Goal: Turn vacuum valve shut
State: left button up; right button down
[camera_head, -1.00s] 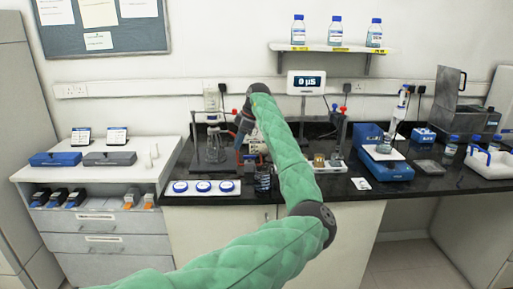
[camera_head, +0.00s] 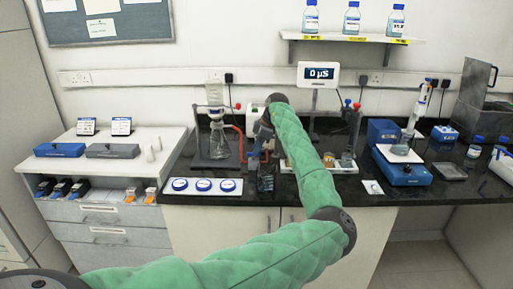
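A glass filter flask with a clear funnel and bottle (camera_head: 216,118) stands on the black bench, with red tubing (camera_head: 238,140) running right from it toward a white pump-like unit (camera_head: 252,118). I cannot pick out the vacuum valve for certain; small red and blue parts show around the tubing and my wrist. My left arm, in a green padded sleeve, reaches in from the lower left to the middle of the bench. My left gripper (camera_head: 256,150) is by the white unit, right of the flask; its fingers are too small and covered to read. My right gripper is out of view.
A dish tray (camera_head: 203,188) lies at the bench's front edge. A dark glass vessel (camera_head: 265,180) stands below the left gripper. A blue balance (camera_head: 404,172) and a burette-like stand (camera_head: 350,125) are to the right.

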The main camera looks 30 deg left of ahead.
pick_arm(q)
jog(key=shift+a+f, duration=0.15)
jog(key=shift+f, duration=0.25)
jog(key=shift+c, duration=0.4)
jog(key=shift+s, duration=0.1)
grip_shut()
